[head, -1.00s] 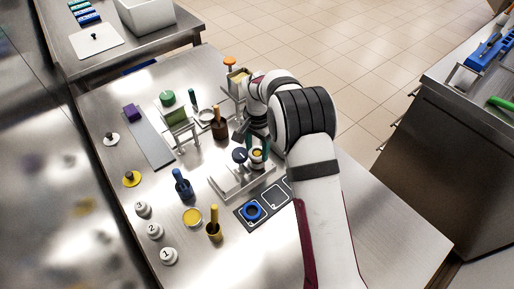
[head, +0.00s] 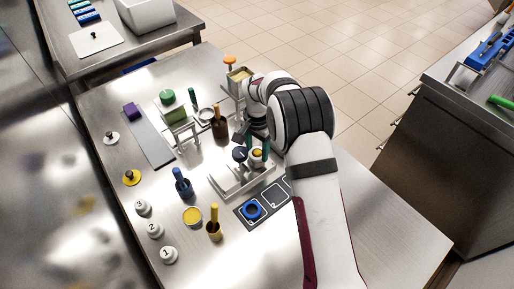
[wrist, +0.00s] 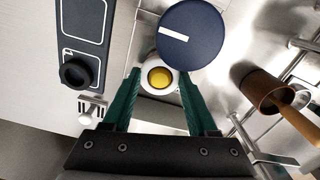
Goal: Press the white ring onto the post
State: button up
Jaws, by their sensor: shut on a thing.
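The white ring (wrist: 148,84) is between the green fingers of my gripper (wrist: 160,92), which is shut on it. A yellow round top, likely the post's (wrist: 160,77), shows inside the ring in the wrist view. The ring appears to be around it, but how far down it sits cannot be told. In the head view the white ring (head: 256,163) and yellow top (head: 258,153) show below my gripper (head: 257,146), partly hidden by it. A dark blue disc with a white stripe (wrist: 190,35) stands right beside them; it also shows in the head view (head: 239,153).
A brown pot with a handle (head: 219,128) stands behind left. A yellow-handled pot (head: 214,230) and a blue one (head: 182,185) stand left. The front right table is clear.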

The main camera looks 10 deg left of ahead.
jog(key=o, duration=1.6)
jog(key=shift+c, duration=0.2)
jog(key=shift+r, duration=3.5)
jog(key=s+d+r, duration=0.9)
jog(key=s+r, duration=0.3)
jog(key=s, duration=0.2)
jog(key=s+d+y, duration=0.1)
jog(key=s, duration=0.9)
jog(key=s+d+f, duration=0.1)
jog(key=s+d, duration=0.1)
jog(key=s, duration=0.8)
jog(key=shift+d+f+n+y, duration=0.25)
jog(key=shift+d+n+y, duration=0.05)
jog(key=shift+n+y, duration=0.1)
